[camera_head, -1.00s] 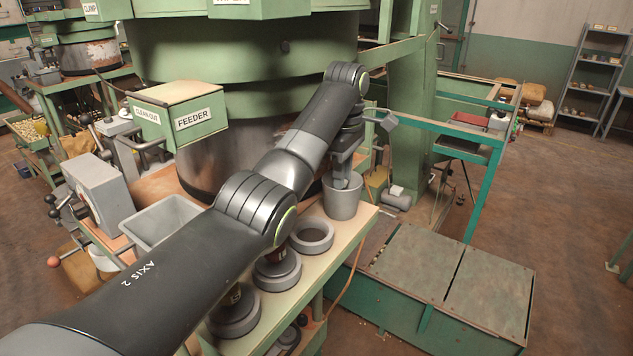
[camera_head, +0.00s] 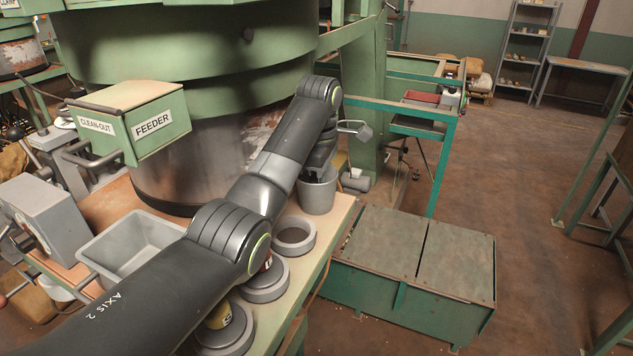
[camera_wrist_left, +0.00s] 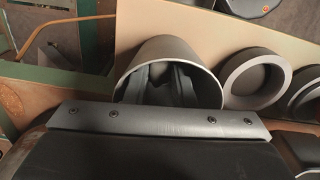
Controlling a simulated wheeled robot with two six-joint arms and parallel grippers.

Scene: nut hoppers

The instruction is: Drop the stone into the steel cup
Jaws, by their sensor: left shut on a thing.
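The steel cup (camera_head: 318,196) stands upright on the bench near its far right corner. It also shows in the wrist view (camera_wrist_left: 152,50), with its mouth facing the camera. My left gripper (camera_head: 319,176) reaches down into the cup's mouth, with its fingers inside the rim. In the wrist view my fingers (camera_wrist_left: 166,84) are inside the cup and shut on a small grey thing, the stone (camera_wrist_left: 157,71), of which only a little shows. The cup wall and the fingers hide the rest. My right gripper is not in view.
A grey ring-shaped holder (camera_head: 294,235) stands next to the cup, with more holders nearer, partly behind my arm. A grey bin (camera_head: 130,250) is at left. The green feeder (camera_head: 134,118) rises behind. A low green box (camera_head: 415,262) stands on the floor at right.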

